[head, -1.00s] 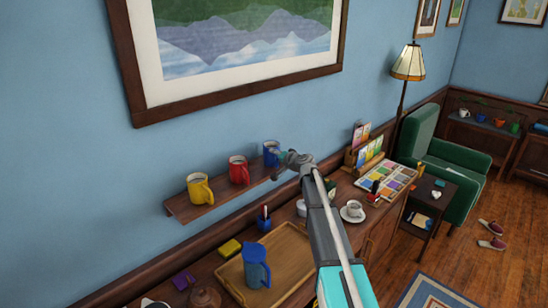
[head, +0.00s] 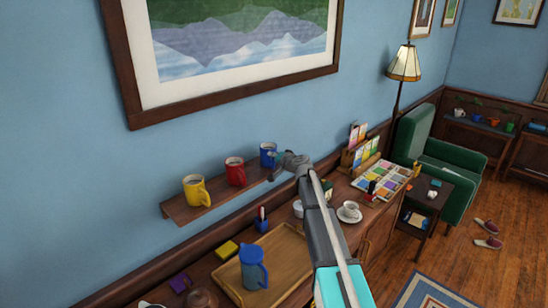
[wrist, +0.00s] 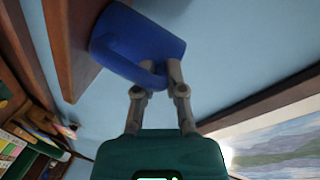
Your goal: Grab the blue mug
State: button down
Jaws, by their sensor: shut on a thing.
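The blue mug (head: 267,154) is at the right end of the wall shelf, beside the red mug (head: 235,171). It appears to rest on the shelf. In the wrist view the blue mug (wrist: 125,42) is close up, with its handle toward my gripper (wrist: 160,75). The fingers are shut on the handle. In the head view my gripper (head: 280,157) is at the mug's right side, and its fingertips are too small to make out.
The yellow mug (head: 195,189) stands at the left of the shelf (head: 215,205). Below are a wooden tray (head: 290,255) with a blue pitcher (head: 252,268), a pen cup (head: 261,225), and a white cup on a saucer (head: 350,213). A framed picture (head: 235,60) hangs above.

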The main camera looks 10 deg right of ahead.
jog(key=shift+r+p, duration=1.4)
jog(key=shift+r, duration=0.05)
jog(key=s+r+p, duration=1)
jog(key=s, duration=0.4)
jog(key=shift+a, duration=0.3)
jog(key=shift+f, duration=0.15)
